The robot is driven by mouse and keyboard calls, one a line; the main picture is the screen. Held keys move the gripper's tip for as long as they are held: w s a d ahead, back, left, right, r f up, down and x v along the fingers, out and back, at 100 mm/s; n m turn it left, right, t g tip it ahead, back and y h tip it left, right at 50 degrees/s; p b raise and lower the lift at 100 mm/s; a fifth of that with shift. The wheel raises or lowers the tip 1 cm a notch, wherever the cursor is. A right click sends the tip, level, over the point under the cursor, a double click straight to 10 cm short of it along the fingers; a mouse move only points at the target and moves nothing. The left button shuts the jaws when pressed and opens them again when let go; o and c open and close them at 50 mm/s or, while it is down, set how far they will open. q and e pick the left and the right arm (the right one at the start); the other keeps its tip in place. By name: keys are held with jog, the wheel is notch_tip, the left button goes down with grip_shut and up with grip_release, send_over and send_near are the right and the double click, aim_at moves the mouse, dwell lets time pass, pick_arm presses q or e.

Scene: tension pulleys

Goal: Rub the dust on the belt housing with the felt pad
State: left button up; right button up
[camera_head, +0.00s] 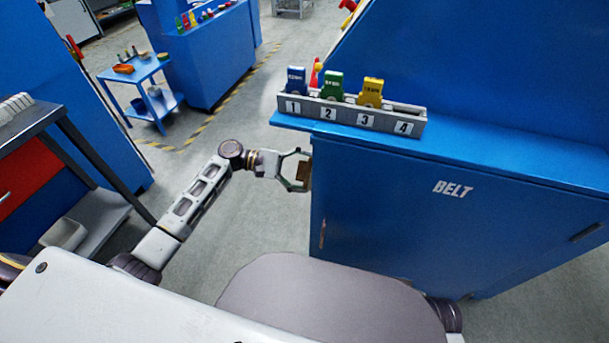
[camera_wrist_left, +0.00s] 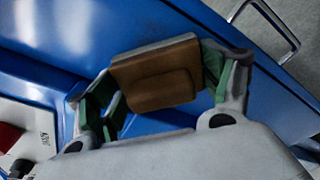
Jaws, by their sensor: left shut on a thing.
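My left gripper (camera_head: 296,172) is at the left edge of the blue belt housing (camera_head: 400,215), which bears the word BELT. It is shut on a brown felt pad (camera_wrist_left: 155,77) with a block-like grip, which fills the space between the fingers in the left wrist view. A small brown part of the pad (camera_head: 305,174) shows in the head view. The blue housing surface (camera_wrist_left: 180,25) lies behind the pad. I cannot tell whether pad and surface touch. I cannot make out any dust. My right gripper is not in view.
A grey rack (camera_head: 352,113) with numbered slots holds blue, green and yellow pieces on the housing's ledge; slot 4 looks empty. A dark-topped bench (camera_head: 30,125) stands at left. A blue cart (camera_head: 135,72) stands farther back. Grey floor is clear between them.

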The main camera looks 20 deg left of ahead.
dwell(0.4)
pick_arm(q)
jog(key=a, duration=0.6)
jog(key=shift+w+p, duration=0.15)
jog(key=shift+p, duration=0.3)
dwell(0.5)
jog(key=shift+a, duration=1.5)
jog(key=shift+a, duration=0.1)
